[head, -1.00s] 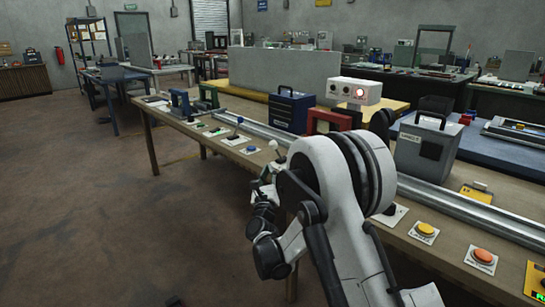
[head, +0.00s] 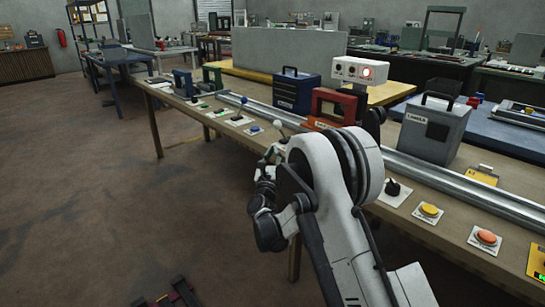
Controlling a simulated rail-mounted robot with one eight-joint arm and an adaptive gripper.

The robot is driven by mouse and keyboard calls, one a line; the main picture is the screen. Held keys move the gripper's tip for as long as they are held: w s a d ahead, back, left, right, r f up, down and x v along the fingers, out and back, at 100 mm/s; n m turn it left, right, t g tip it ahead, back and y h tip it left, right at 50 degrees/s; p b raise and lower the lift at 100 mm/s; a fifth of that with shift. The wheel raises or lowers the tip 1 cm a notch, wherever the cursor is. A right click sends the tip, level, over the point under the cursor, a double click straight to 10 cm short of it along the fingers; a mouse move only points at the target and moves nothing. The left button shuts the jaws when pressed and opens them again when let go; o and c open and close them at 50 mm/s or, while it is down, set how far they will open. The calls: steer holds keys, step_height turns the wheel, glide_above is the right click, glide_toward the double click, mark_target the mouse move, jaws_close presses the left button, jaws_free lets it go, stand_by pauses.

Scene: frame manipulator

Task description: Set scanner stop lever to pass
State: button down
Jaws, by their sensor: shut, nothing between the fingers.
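A lever with a white ball knob (head: 278,125) stands tilted at the near side of the bench, just left of my arm. Another lever with a dark blue knob (head: 243,100) stands further left along the same edge. Labels are too small to read, so I cannot tell which is the scanner stop lever. My gripper (head: 274,156) is shut and empty, just below the white knob in the picture. My own arm partly hides it, and I cannot tell whether it touches the lever. The white lever's base is partly hidden.
A metal rail (head: 440,180) runs along the bench behind the levers. Yellow (head: 429,210) and orange (head: 486,237) buttons sit right. Left floor is mostly clear.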

mark_target(277, 127)
steer(key=b+x, duration=0.2)
steer(key=x, duration=0.8)
steer(key=shift+f, duration=0.1)
